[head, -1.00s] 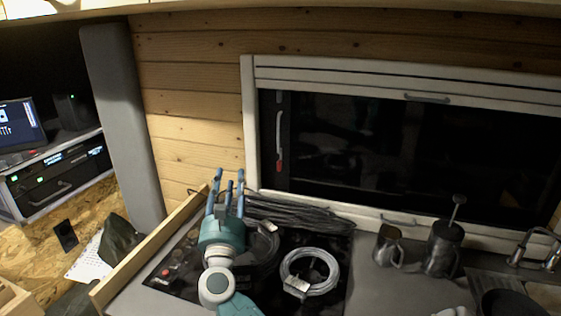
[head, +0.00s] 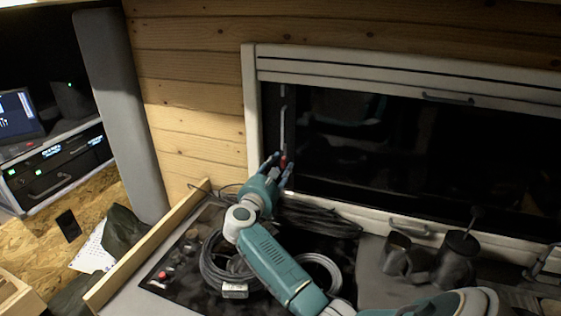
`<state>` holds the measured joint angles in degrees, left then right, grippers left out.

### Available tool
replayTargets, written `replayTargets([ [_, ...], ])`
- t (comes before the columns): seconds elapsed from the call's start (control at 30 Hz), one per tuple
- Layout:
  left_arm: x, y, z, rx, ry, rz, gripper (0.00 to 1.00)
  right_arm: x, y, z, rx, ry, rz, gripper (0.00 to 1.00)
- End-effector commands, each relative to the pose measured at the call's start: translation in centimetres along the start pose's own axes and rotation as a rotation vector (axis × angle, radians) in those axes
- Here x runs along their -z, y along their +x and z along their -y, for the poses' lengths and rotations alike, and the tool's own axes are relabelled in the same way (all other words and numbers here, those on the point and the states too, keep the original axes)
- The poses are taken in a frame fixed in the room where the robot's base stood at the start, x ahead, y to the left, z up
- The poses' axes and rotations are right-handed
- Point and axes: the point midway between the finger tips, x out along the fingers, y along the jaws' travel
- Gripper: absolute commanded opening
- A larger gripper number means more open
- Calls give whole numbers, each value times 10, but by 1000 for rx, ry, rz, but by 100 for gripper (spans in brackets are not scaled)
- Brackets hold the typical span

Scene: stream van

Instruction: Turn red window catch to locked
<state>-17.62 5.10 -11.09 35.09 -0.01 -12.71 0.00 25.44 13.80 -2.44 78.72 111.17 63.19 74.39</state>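The red window catch (head: 284,161) is on the dark left edge of the window (head: 400,150), at the lower end of a pale vertical bar (head: 282,118). Only a small red part shows; my gripper covers some of it. My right gripper (head: 278,160) is at the catch, its blue fingers one on each side of the red part in this view. The fingertips look apart. I cannot tell whether they touch the catch. My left gripper is not in view.
A metal mug (head: 395,254) and a dark pot (head: 457,258) stand to the right. A wooden edge board (head: 135,262) borders the counter on the left.

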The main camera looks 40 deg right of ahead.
Motion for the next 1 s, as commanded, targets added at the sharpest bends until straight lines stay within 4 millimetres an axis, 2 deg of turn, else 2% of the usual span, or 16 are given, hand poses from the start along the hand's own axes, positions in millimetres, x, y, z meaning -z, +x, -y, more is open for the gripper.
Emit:
replayTargets([
  [0.1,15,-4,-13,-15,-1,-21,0,-2,10,0,-1,-2,2,36],
  [0.2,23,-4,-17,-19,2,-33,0,0,14,0,-1,-1,0,36],
  [0.43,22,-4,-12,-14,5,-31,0,0,14,0,-1,0,0,36],
  [0.47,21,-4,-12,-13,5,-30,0,0,14,0,-1,0,1,34],
  [0.63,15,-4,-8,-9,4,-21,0,0,14,0,-1,-1,1,1],
  [1.0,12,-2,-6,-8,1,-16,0,1,14,0,0,-31,-1,0],
])
